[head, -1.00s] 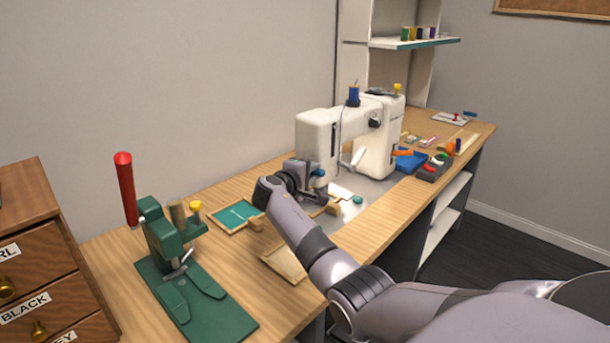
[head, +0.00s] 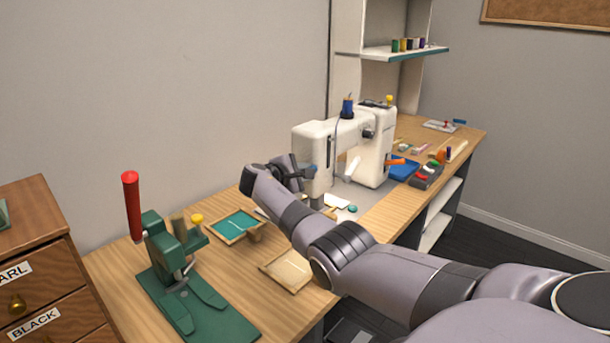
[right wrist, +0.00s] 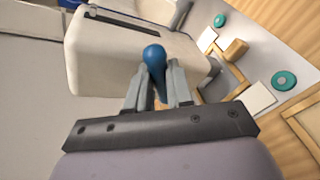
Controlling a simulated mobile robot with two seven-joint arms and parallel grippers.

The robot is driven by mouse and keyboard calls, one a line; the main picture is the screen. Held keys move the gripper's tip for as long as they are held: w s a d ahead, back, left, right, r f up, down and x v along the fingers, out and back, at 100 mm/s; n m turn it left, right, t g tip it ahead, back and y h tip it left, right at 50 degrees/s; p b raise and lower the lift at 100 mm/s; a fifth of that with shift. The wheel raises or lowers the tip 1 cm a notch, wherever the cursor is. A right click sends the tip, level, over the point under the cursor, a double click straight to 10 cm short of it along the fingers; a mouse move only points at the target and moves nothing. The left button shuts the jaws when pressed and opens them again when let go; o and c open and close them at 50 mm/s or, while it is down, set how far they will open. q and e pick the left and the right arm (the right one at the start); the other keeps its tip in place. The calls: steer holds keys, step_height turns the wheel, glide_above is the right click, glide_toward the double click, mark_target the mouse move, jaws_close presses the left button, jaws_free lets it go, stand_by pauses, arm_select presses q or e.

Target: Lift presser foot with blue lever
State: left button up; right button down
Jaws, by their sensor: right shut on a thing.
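The white sewing machine (head: 320,140) stands on the wooden bench. My right gripper (head: 305,172) is at the left end of the machine, beside its needle head. In the right wrist view, the blue lever knob (right wrist: 154,58) sits between the two fingertips of my right gripper (right wrist: 157,80), which are shut on it. The machine's white body (right wrist: 130,50) fills the area behind the knob. The presser foot is hidden in both views. My left gripper is not in view.
A green press with a red handle (head: 132,205) stands at the left front. A green-lined tray (head: 235,226) and a pale tray (head: 288,270) lie near my right arm. A blue tray (head: 402,168) is right of the machine. Drawers (head: 35,270) stand at far left.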

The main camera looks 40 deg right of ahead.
steer(key=shift+r, duration=0.15)
stand_by(0.3)
steer(key=c, duration=1)
jaws_free()
steer(key=shift+w, duration=0.1)
steer(key=shift+a, duration=0.15)
steer(key=p+v, duration=0.1)
steer(key=v, duration=0.6)
